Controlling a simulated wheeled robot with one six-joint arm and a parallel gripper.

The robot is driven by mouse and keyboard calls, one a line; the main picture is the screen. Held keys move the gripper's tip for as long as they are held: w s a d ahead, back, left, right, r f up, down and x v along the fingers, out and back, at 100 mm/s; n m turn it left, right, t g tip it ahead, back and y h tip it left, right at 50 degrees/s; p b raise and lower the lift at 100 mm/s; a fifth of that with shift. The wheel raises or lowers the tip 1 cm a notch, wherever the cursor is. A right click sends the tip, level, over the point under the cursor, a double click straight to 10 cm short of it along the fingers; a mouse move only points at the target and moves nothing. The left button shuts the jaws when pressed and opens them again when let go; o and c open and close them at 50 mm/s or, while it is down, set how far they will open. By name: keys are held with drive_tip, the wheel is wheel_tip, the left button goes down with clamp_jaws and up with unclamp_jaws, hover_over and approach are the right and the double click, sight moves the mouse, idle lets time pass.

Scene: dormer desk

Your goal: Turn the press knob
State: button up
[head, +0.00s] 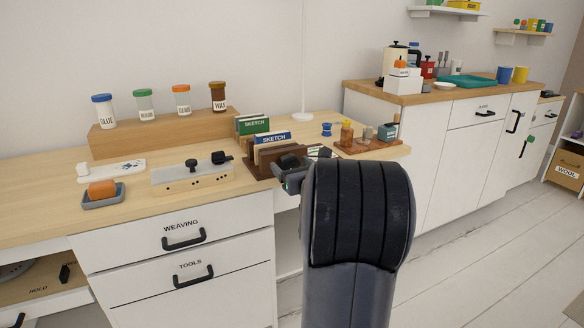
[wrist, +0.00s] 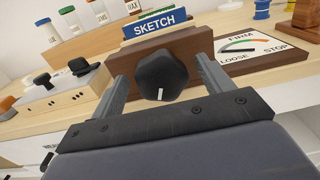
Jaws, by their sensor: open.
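The press knob (wrist: 161,76) is a black, many-sided knob with a white mark at its lower edge. It sits on the front of a brown wooden press (wrist: 200,46) on the desk. My gripper (wrist: 160,75) is open, with one finger on each side of the knob in the wrist view. I cannot tell whether the fingers touch it. In the head view my arm covers part of the press (head: 262,165), and the knob (head: 290,161) shows beside my gripper (head: 290,178).
Left of the press is a pale box with black knobs (head: 192,180). An orange block sits in a grey tray (head: 103,201). Sketch books (head: 253,126) stand in the press area. Labelled jars (head: 181,99) stand on a wooden riser behind. A small wooden board (head: 372,147) lies to the right.

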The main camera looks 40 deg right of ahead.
drive_tip(key=shift+w, duration=0.15)
drive_tip(key=shift+c, duration=0.2)
drive_tip(key=c, duration=0.9)
